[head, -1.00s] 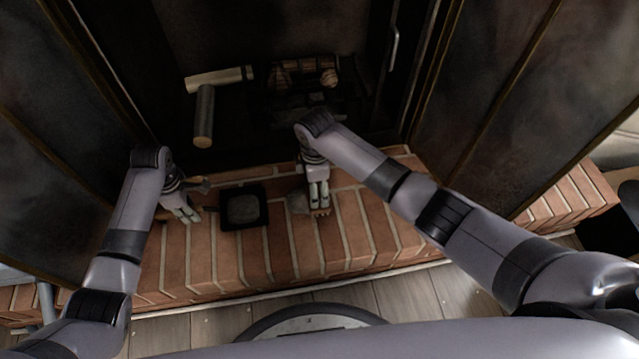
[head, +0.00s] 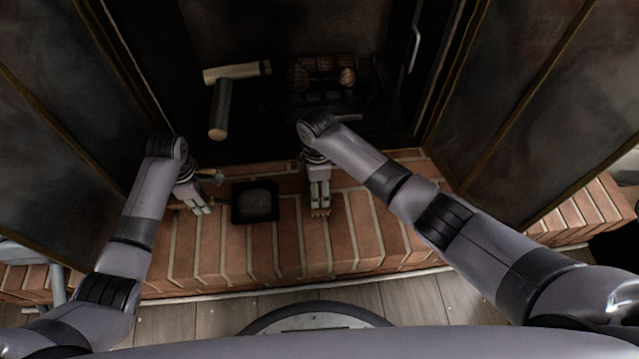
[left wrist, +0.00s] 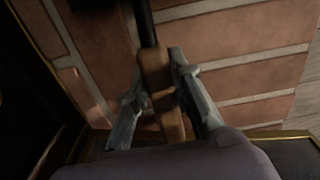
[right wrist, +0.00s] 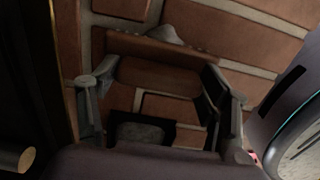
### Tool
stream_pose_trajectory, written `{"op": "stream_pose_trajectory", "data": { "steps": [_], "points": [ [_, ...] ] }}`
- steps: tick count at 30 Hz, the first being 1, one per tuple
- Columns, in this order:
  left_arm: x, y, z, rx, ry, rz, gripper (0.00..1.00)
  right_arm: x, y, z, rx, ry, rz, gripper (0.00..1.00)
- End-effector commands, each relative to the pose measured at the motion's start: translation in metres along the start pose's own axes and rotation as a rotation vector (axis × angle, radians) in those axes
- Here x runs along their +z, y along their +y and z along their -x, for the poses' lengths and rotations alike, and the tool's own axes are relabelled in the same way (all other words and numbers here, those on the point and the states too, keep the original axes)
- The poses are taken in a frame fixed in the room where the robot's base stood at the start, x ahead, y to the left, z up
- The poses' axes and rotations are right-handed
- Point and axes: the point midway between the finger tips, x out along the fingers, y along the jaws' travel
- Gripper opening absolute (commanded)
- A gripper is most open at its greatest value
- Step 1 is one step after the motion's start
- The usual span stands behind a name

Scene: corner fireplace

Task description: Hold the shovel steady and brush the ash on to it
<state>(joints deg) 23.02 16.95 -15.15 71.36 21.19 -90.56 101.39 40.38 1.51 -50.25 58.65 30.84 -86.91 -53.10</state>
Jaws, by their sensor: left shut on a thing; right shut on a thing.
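The black shovel (head: 255,218) lies flat on the brick hearth with a greyish patch inside; I cannot tell if that patch is ash. It also shows low in the right wrist view (right wrist: 170,138). My left gripper (head: 200,208) is shut on the shovel's wooden handle (left wrist: 157,85), left of the pan. My right gripper (head: 319,207) is shut on the brown brush (right wrist: 160,75), right of the shovel and low over the bricks. A small grey ash pile (right wrist: 167,34) shows beyond the brush in the right wrist view. In the head view, the pile is hidden.
Logs (head: 220,108) and a dark grate (head: 325,85) are in the fireplace behind the hearth. Open dark doors (head: 530,110) flank both sides. The brick hearth (head: 365,235) is clear in front and right of the brush.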

Motion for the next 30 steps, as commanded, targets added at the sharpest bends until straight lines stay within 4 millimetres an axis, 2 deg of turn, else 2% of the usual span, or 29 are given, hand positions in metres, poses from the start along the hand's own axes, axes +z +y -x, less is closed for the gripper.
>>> {"op": "stream_pose_trajectory", "data": {
  "steps": [18, 30],
  "points": [
    [0.0, 0.0, 0.0, 0.001, 0.0, 0.0, 0.0, -0.027, 0.0, -0.002, 0.001, 0.001, -0.001, 0.48],
    [0.0, 0.001, 0.0, 0.001, 0.0, 0.0, 0.0, -0.03, -0.001, -0.003, -0.001, 0.001, 0.0, 0.48]
  ]
}}
